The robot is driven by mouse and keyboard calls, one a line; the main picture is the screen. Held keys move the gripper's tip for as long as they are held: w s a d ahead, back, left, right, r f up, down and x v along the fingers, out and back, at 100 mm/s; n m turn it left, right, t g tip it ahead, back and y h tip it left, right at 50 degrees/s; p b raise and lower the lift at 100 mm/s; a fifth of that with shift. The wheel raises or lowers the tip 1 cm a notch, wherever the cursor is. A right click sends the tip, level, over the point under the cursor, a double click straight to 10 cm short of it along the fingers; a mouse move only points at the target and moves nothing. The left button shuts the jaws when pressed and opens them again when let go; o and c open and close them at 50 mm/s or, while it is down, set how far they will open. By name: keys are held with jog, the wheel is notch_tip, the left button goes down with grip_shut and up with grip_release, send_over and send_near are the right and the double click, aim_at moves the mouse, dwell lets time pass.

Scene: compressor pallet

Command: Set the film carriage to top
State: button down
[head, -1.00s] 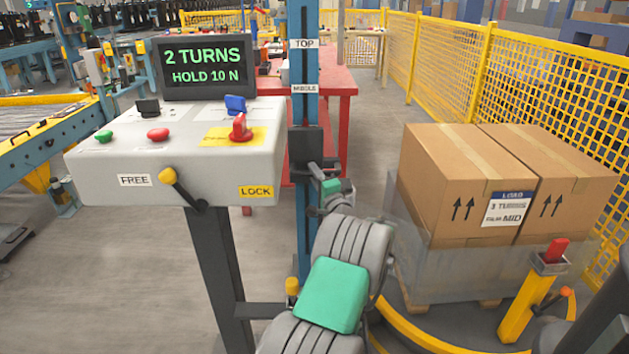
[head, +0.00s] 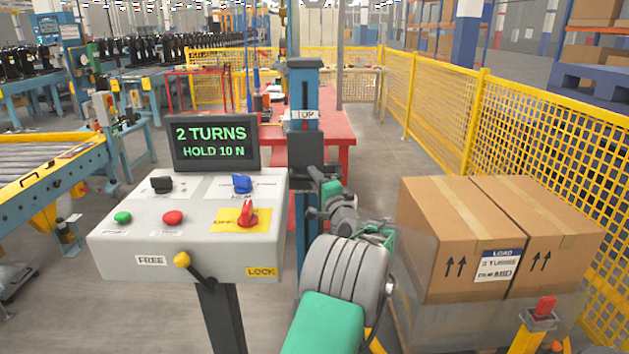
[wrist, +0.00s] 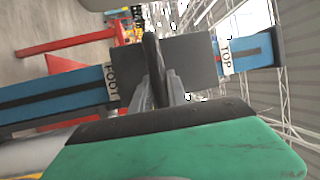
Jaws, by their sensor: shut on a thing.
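The film carriage (head: 305,152) is a dark grey block on the blue mast (head: 305,90). Its upper edge sits just below the TOP label (head: 305,115). The wrist view also shows the carriage (wrist: 195,62) close to the TOP label (wrist: 226,56), with another label (wrist: 112,83) on its other side. The MIDDLE label does not show in the head view.
A control panel (head: 120,240) stands left of the mast; its yellow-knobbed lever (head: 182,260) leans toward FREE. Its screen (head: 212,142) reads "2 TURNS HOLD 10 N". Boxes (head: 440,245) stand at right, before a yellow fence (head: 520,140). A red table (head: 335,125) is behind the mast.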

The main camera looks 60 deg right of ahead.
jog(key=c, duration=1.3)
grip_release()
jog(key=v, duration=0.8)
jog(key=shift+w, duration=0.1)
